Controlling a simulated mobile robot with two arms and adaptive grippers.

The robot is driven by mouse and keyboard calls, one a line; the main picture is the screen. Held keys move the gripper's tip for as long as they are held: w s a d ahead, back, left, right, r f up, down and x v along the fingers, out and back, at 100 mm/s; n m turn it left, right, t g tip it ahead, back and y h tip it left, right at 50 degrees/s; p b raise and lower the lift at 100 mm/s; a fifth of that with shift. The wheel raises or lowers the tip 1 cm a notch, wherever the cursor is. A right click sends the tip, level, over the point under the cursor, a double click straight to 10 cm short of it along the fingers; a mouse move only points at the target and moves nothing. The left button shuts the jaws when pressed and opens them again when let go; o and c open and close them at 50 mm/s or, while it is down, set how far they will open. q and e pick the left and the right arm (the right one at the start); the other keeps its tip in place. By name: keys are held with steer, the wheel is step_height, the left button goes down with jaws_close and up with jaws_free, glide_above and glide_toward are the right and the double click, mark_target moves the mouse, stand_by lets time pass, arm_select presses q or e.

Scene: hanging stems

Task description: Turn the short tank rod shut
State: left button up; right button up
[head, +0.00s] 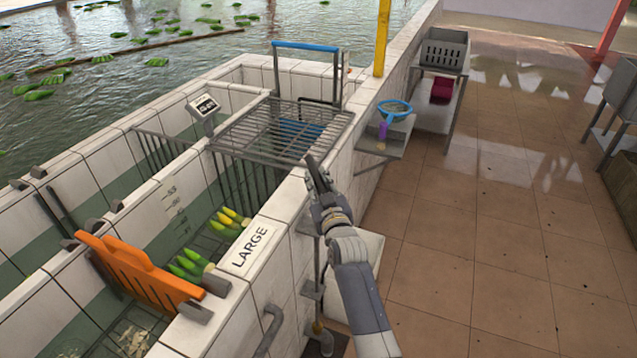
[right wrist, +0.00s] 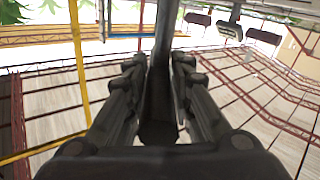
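My right gripper (head: 318,180) is at the outer edge of the tiled tank wall, beside the wall top. In the right wrist view, a dark bar (right wrist: 163,50) runs lengthwise between the two fingers (right wrist: 160,75), which sit close along both its sides. How the bar joins this rod is hidden behind my gripper and arm. My left gripper is not in view.
The tank wall carries a LARGE sign (head: 250,247); an orange slotted board (head: 140,270) and green and yellow produce (head: 232,218) are inside. A wire rack (head: 280,128) spans the tank beyond. A small shelf (head: 392,138) juts from the wall.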

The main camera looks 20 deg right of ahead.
steer(key=shift+o, duration=1.3)
steer(key=shift+w+r, duration=0.15)
steer(key=shift+d, duration=0.15)
steer(key=shift+s+f, duration=0.2)
steer(key=shift+s, duration=0.45)
steer(key=s, duration=1.1)
steer(key=shift+a, duration=0.25)
steer(key=shift+r, duration=0.1)
